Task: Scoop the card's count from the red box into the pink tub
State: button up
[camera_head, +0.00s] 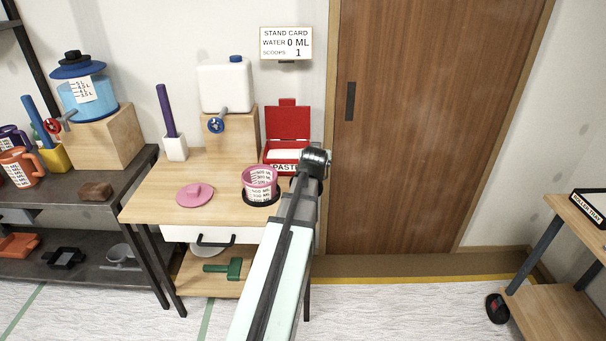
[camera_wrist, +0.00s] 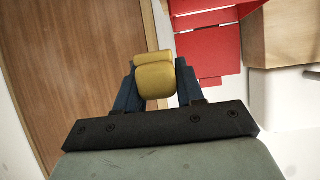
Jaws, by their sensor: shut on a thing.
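The stand card (camera_head: 286,44) on the wall reads WATER 0 ML, SCOOPS 1. The red box (camera_head: 287,122) stands on the wooden table with its lid up and white contents showing; it also shows in the wrist view (camera_wrist: 208,45). The pink tub (camera_head: 259,175) is open on a dark round base in front of the red box. My gripper (camera_wrist: 156,88) is shut on a yellow handle-like thing (camera_wrist: 155,77), beside the red box. In the head view my arm hides the gripper. The far end of the yellow thing is hidden.
A pink lid (camera_head: 195,195) lies left of the tub. A white jug (camera_head: 226,85) with a tap stands on a wooden block (camera_head: 231,133). A purple-handled tool (camera_head: 166,110) stands in a white holder. A wooden door (camera_head: 430,120) is behind on the right.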

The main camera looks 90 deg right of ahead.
jog(key=s+d+r+n+t, duration=0.1)
jog(key=s+d+r, duration=0.15)
jog(key=d, duration=0.35)
jog(key=s+d+r, duration=0.1)
jog(key=d+r, duration=0.2)
jog(key=d, duration=0.3)
jog(key=w+d+f+n+t+y, duration=0.2)
jog(key=w+f+n+y, duration=0.5)
jog(key=f, duration=0.5)
jog(key=shift+w+d+t, duration=0.2)
jog(key=shift+w+t, duration=0.6)
jog(key=shift+w, duration=0.35)
jog(key=shift+a+f, duration=0.1)
